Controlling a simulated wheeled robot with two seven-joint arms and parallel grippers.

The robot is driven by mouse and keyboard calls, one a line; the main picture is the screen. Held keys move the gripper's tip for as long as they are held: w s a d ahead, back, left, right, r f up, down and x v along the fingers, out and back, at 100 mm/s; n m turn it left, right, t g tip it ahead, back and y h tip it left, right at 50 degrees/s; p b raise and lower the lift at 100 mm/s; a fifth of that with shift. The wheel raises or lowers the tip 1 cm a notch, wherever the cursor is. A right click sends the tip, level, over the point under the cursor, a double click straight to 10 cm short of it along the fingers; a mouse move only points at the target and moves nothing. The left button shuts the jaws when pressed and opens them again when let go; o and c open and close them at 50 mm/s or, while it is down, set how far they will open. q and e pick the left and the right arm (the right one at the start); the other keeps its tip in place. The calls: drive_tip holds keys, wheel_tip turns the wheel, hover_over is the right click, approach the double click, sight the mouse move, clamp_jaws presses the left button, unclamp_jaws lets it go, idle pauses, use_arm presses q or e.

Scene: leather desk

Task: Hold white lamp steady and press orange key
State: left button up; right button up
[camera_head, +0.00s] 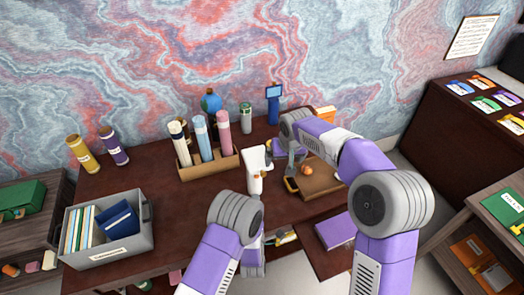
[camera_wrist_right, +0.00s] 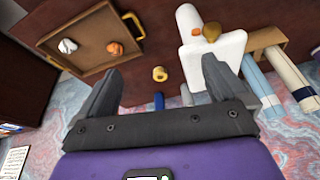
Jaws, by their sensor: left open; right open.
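The white lamp (camera_head: 256,163) stands near the middle of the dark desk, with a small tan part near its lower end. In the right wrist view the lamp (camera_wrist_right: 218,58) shows at upper right, bearing a small orange key (camera_wrist_right: 196,31) beside a brown round part. My right gripper (camera_head: 281,160) is open and empty just right of the lamp; in its wrist view (camera_wrist_right: 158,78) one finger overlaps the lamp's edge. Whether they touch is unclear. My left gripper (camera_head: 254,262) is at the desk's front edge, below the lamp, partly hidden by its own arm.
A rack (camera_head: 207,168) of rolled tubes stands behind left. A grey bin (camera_head: 128,246) of folders is at front left.

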drive_tip(key=n, duration=0.2)
approach(258, 160)
drive_tip(key=shift+s+d+f+t+y, duration=0.1)
drive_tip(key=shift+d+f+t+y, duration=0.1)
drive_tip(key=shift+f, duration=0.2)
drive_tip(key=shift+d+f+t+y, duration=0.1)
drive_tip(key=shift+d+f, duration=0.15)
drive_tip(key=shift+f, duration=0.2)
drive_tip(key=shift+a, duration=0.2)
use_arm(q)
drive_tip(key=shift+w+a, duration=0.1)
use_arm(e)
drive_tip(key=x, duration=0.7)
drive_tip(key=shift+f, duration=0.15)
drive_tip(key=shift+c, duration=0.5)
drive_tip(key=c, duration=0.9)
use_arm(q)
clamp_jaws()
use_arm(e)
drive_tip(key=shift+c, duration=0.3)
